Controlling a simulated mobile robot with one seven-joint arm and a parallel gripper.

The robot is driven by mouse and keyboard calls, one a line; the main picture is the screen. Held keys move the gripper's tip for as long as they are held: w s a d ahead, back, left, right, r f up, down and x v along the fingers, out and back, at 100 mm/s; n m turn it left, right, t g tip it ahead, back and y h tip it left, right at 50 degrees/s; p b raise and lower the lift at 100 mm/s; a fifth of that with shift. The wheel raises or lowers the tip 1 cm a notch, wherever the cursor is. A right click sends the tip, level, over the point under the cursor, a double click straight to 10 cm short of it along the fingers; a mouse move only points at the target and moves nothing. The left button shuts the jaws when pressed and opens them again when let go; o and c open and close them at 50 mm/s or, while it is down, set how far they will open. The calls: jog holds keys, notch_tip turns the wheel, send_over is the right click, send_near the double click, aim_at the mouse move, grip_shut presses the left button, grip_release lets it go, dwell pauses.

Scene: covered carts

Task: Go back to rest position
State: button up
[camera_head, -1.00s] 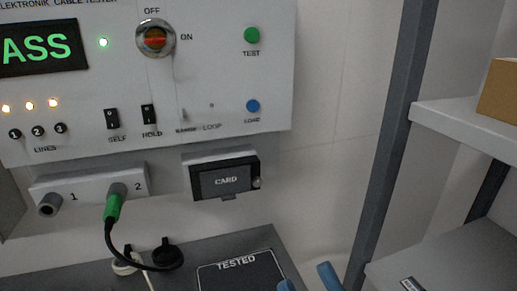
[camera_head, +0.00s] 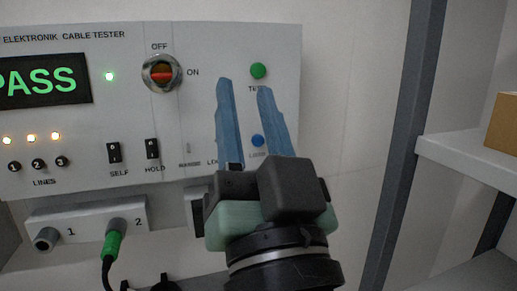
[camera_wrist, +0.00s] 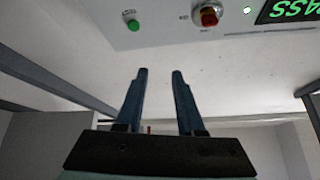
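My gripper (camera_head: 244,88) is raised in front of the cable tester (camera_head: 205,50) in the head view. Its two blue fingers point up, are apart and hold nothing. The left fingertip is just left of the green TEST button (camera_head: 258,71), and the fingers partly hide the LOOP and LOAD labels. The gripper also shows in the wrist view (camera_wrist: 160,72), with an empty gap between the fingers. The tester display (camera_head: 42,82) reads PASS, with a green light lit beside it. A green plug (camera_head: 113,245) sits in socket 2. The card slot is mostly hidden behind my gripper.
A grey shelf post (camera_head: 408,130) and a shelf (camera_head: 465,150) carrying a cardboard box (camera_head: 502,122) stand at the right. Wall between tester and post is clear. A black cable hangs from the green plug. The red-orange OFF/ON switch (camera_head: 161,73) is at the tester's top.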

jog(key=s+r+t+h+p, duration=0.1)
jog(key=s+r+h+p, duration=0.1)
jog(key=r+p, duration=0.4)
jog(key=s+r+n+t+h+p, duration=0.1)
jog(key=r+p, duration=0.5)
jog(key=r, duration=0.8)
jog(key=shift+s+d+t+h, duration=0.45)
jog(key=shift+s+t+h, duration=0.15)
jog(key=shift+s+h, duration=0.35)
jog(key=shift+s, duration=0.1)
